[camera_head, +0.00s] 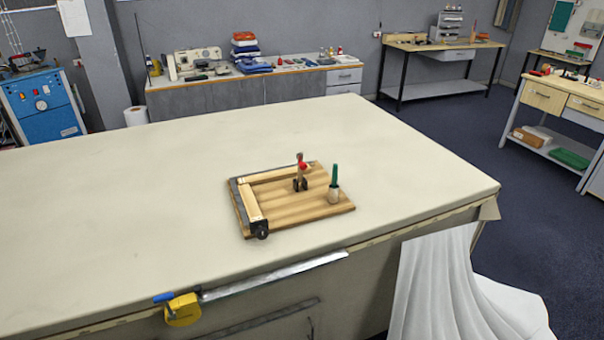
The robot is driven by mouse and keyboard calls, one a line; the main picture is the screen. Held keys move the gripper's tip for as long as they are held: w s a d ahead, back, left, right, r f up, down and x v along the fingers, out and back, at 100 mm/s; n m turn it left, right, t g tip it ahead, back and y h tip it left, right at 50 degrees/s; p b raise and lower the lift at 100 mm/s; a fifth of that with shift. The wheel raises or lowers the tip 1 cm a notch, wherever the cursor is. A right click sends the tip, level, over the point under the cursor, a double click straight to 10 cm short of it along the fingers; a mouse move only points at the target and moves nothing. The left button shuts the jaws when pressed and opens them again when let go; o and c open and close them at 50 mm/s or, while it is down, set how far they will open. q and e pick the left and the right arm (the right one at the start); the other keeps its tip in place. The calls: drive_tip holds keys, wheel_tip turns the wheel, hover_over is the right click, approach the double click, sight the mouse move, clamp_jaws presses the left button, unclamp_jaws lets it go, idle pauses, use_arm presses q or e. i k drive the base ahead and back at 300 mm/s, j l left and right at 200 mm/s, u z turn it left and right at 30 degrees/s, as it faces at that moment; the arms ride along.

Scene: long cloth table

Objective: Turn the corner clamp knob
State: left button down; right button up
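A wooden board (305,204) lies on the long cloth table, right of the picture's middle. Two pale wood strips meet at its far left corner: one (276,175) along the far edge, one (250,199) along the left edge, with a dark grey edging outside them. A small black round part (260,229) sits at the near left corner; it looks like a knob, but I cannot tell for sure. A small upright clamp-like piece with a red top (301,172) stands near the far strip. Neither of my grippers is in view.
A green-handled tool (334,178) stands upright in a pale holder on the board. The cloth table (130,210) is otherwise clear. A yellow tape measure (182,309) and a metal strip (270,276) are at its near side. White cloth (460,290) hangs at lower right.

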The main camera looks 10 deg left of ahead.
sight(262, 233)
drive_tip(key=k+l+u, duration=0.15)
drive_tip(key=l, duration=0.2)
drive_tip(key=l+u, duration=0.15)
drive_tip(key=l, duration=0.15)
drive_tip(key=k+l+u, duration=0.15)
drive_tip(key=l, duration=0.15)
drive_tip(key=k+l+u, duration=0.15)
drive_tip(key=l, duration=0.15)
